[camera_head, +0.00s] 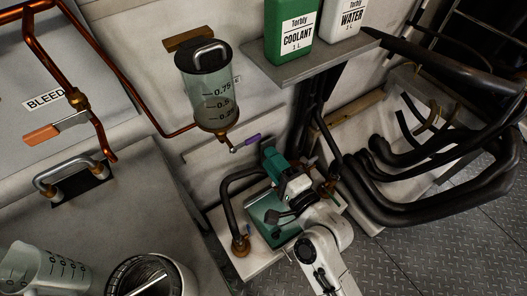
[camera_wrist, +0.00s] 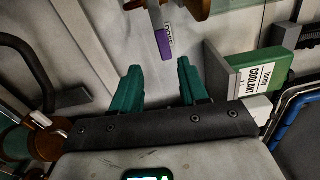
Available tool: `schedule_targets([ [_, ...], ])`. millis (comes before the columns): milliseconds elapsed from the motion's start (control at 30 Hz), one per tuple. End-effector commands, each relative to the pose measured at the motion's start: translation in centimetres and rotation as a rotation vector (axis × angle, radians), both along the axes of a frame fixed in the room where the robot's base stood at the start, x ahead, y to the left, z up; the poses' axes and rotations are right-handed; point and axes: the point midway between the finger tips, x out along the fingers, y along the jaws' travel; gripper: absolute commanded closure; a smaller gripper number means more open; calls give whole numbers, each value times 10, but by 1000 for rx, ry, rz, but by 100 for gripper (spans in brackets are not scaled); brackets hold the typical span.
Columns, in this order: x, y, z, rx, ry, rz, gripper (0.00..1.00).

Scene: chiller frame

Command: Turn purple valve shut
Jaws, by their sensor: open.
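The purple valve handle (camera_head: 246,143) sticks out to the right from the valve under the clear measuring vessel (camera_head: 208,90). In the wrist view the purple handle (camera_wrist: 163,43) hangs down with a small label on its side, its end just beyond and between my fingertips. My gripper (camera_wrist: 158,68) is open, its two teal fingers apart with nothing between them. In the head view my gripper (camera_head: 274,160) is just below and right of the handle, apart from it. Part of the gripper is hidden behind my wrist.
A shelf (camera_head: 309,62) with a green coolant container (camera_head: 290,35) and a white water container (camera_head: 341,18) is above. Black hoses (camera_head: 430,200) fill the right side. An orange-handled bleed valve (camera_head: 42,134), a jug (camera_head: 45,272) and a bucket (camera_head: 185,280) are at left.

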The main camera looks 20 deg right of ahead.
Motion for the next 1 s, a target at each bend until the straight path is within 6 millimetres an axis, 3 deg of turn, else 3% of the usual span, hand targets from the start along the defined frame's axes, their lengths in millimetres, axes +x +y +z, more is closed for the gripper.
schedule_targets([
  [133, -26, -8, -3, -1, 3, 1, 56],
  [333, -44, -15, -2, 0, 3, 0, 56],
  [1000, -47, -16, -1, -5, 3, 1, 56],
])
